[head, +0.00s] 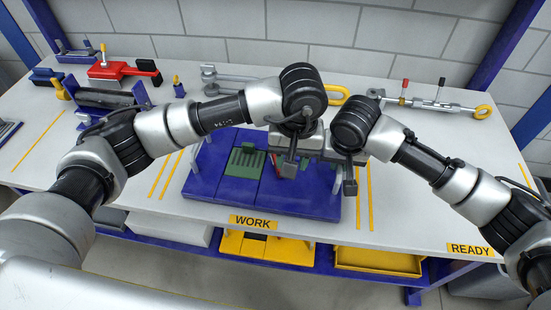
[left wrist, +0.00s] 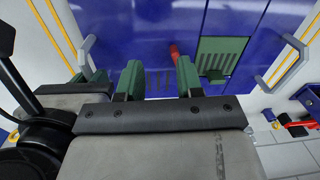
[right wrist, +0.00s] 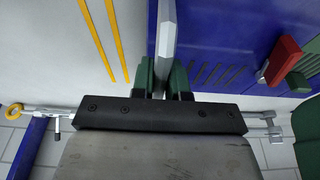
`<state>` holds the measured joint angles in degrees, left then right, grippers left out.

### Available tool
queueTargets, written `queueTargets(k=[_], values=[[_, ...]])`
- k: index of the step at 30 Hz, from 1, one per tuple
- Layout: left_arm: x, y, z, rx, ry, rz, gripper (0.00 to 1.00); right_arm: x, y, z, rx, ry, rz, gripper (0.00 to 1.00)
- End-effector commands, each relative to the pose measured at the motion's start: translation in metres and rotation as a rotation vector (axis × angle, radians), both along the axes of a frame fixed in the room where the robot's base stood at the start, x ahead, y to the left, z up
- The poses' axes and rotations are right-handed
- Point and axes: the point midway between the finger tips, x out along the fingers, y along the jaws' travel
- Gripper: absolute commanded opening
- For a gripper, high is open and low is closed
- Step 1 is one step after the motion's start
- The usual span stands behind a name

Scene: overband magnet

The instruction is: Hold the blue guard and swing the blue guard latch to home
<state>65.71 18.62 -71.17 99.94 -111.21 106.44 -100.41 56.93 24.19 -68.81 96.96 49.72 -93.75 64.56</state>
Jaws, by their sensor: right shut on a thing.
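The blue guard (head: 300,198) is a slotted blue panel on the work area, with a grey bar handle (right wrist: 166,35) at its edge. My right gripper (right wrist: 163,76) is shut on this handle, which stands between its green fingers. A red latch piece (head: 277,166) lies on the blue surface; it also shows in the left wrist view (left wrist: 174,52) and the right wrist view (right wrist: 282,60). My left gripper (left wrist: 158,78) is open, its green fingers apart near the red piece with nothing seen between them. In the head view my wrists hide much of the guard's back part.
A green slotted plate (head: 245,160) lies left of the red piece. Behind are a grey rod with a yellow ring (head: 482,112) and a red clamp (head: 115,69). Yellow trays (head: 375,262) sit below the table. The table's right front is clear.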

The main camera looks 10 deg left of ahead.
Motion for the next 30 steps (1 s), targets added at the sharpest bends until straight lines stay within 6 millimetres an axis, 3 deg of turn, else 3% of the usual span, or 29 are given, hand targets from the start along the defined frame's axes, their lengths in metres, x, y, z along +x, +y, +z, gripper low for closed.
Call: queueTargets(k=[3, 7, 13, 24, 30], values=[[0.026, 0.02, 0.001, -0.026, -0.017, 0.203, 0.36, 0.0, 0.0, 0.0, 0.0, -0.001, 0.0, 0.0], [0.039, 0.031, 0.001, -0.041, -0.024, 0.313, 0.36, 0.0, 0.0, 0.0, 0.0, -0.001, 0.0, 0.0], [0.041, 0.033, -0.012, -0.044, -0.024, 0.341, 0.36, 0.0, 0.0, 0.0, 0.0, -0.001, 0.001, 0.0], [0.041, 0.033, -0.064, -0.043, -0.024, 0.338, 0.36, 0.0, 0.0, 0.0, 0.0, -0.001, 0.001, 0.0], [0.041, 0.033, -0.083, -0.043, -0.025, 0.337, 0.36, 0.0, 0.0, 0.0, 0.0, -0.001, 0.001, 0.0]])
